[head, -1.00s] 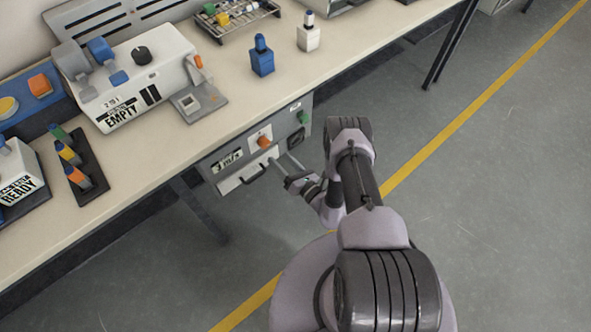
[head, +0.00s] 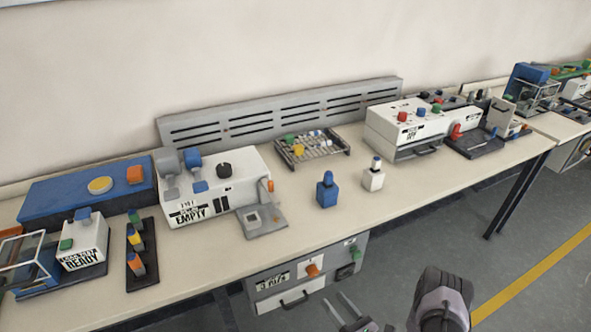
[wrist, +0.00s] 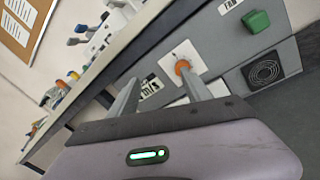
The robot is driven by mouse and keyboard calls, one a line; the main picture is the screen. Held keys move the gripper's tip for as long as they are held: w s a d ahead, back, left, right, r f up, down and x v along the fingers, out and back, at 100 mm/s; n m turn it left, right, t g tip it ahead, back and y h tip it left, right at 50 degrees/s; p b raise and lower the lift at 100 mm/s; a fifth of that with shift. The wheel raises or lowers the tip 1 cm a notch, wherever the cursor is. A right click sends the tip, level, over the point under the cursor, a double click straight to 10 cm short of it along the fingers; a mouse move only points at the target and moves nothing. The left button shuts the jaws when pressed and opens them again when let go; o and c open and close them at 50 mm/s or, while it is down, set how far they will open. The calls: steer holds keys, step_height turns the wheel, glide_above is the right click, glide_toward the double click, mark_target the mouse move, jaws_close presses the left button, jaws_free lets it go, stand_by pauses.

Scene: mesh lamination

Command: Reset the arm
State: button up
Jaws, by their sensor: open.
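My gripper shows in the wrist view (wrist: 162,95) with its two fingers apart and nothing between them. In the head view my gripper (head: 345,308) is low in the picture, in front of the grey drawer unit (head: 335,265) under the bench. The unit has an orange knob (head: 313,270), a green knob and a drawer front with a dark handle (head: 296,303). In the wrist view the orange knob (wrist: 183,67) shows beyond the fingers. I cannot tell from these frames whether the fingers touch the unit.
The bench (head: 350,212) above carries a white machine marked EMPTY (head: 196,212), a blue bottle (head: 327,193), a white bottle (head: 373,178), a wire rack (head: 318,150) and another white machine (head: 405,125). Clear grey floor (head: 530,240) with a yellow line lies to the right.

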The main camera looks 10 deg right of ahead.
steer(key=w+a+r+n+g+y, duration=0.1)
steer(key=a+r+n+g+y, duration=0.45)
steer(key=r, duration=0.65)
steer(key=a+r+n+g+y, duration=0.2)
steer(key=a+r+n+g, duration=0.35)
steer(key=r+n, duration=0.5)
steer(key=s+a+r+n+g+h, duration=0.3)
steer(key=s+r+n+g+h, duration=0.4)
steer(key=s+r+n, duration=0.6)
steer(key=s+d+r+n+t+h, duration=0.2)
steer(key=s+d+r+t+h, duration=0.4)
steer(key=s+r+t+h, duration=0.1)
steer(key=shift+s+r, duration=0.45)
steer(key=shift+r, duration=0.1)
